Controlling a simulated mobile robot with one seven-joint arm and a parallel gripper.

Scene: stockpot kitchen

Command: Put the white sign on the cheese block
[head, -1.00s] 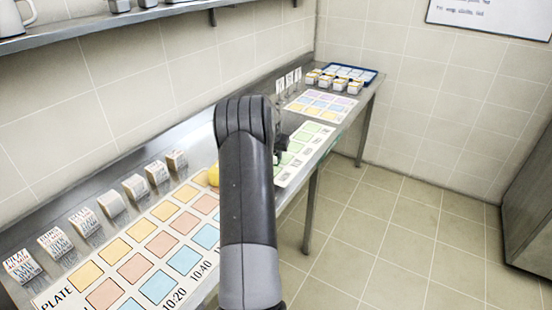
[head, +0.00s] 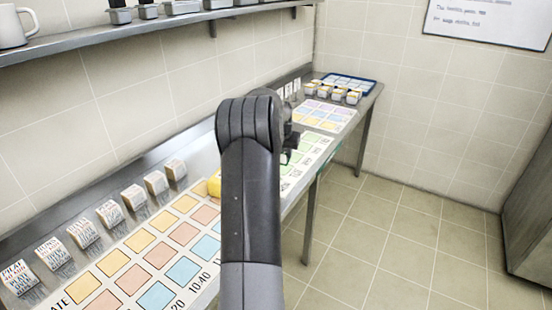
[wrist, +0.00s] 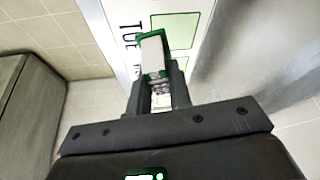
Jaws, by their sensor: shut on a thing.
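My gripper (wrist: 157,88) is shut on a small white piece with green edging (wrist: 153,50), which looks like the white sign; its lettering is not readable. The fingers hold it above the bench, over a white sheet with green squares. In the head view my gripper (head: 288,156) is mostly hidden behind my arm, and the held piece cannot be made out. The yellow cheese block (head: 214,184) sits on the bench just left of my arm, partly hidden by it, at the edge of the sheet with coloured squares.
Several lettered white blocks (head: 84,229) stand in a row along the wall. A sheet of coloured squares (head: 120,283) lies before them. Small upright cards (head: 289,90) and a blue tray (head: 366,83) stand at the far end. A shelf (head: 150,27) overhangs the bench.

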